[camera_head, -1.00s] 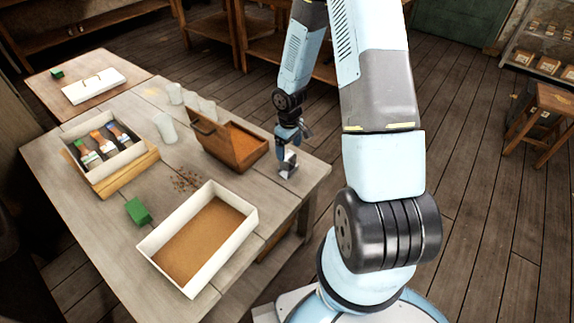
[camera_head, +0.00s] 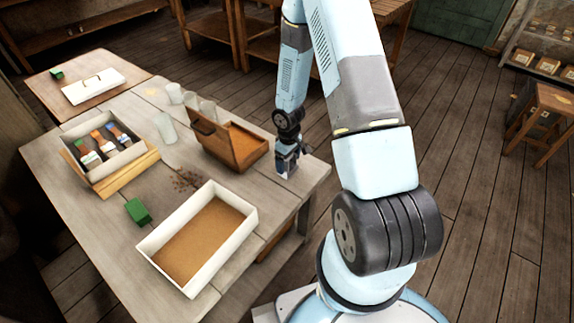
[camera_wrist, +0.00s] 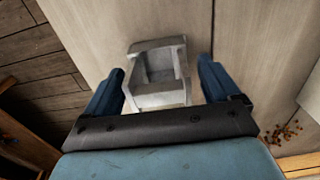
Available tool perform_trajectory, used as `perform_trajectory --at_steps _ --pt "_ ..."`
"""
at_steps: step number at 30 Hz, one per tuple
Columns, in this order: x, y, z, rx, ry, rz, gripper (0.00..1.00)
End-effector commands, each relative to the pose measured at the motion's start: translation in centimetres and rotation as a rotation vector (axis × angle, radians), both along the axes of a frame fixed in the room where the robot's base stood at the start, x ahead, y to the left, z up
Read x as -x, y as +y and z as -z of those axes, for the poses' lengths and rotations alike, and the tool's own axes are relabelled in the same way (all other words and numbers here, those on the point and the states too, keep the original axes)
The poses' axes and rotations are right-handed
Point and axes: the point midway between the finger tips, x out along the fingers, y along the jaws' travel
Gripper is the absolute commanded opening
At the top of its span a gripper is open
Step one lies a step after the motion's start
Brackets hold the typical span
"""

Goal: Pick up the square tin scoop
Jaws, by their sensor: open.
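The square tin scoop (camera_wrist: 158,66) is a grey metal piece with a square hollow. In the wrist view it lies on the pale wooden table between the two blue fingers of my gripper (camera_wrist: 162,88). The fingers stand apart, one on each side of the scoop, and I see no clear contact. In the head view my gripper (camera_head: 287,165) is low over the right end of the table, beside the open wooden box. The scoop is mostly hidden there by my gripper.
The table's right edge is near.

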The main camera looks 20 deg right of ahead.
Motion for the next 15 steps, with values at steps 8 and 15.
perform_trajectory --at_steps 8,15 --pt "0.0 0.01 -0.02 0.0 0.0 0.0 0.69" --pt "0.0 0.02 -0.02 0.0 0.0 -0.001 0.46"
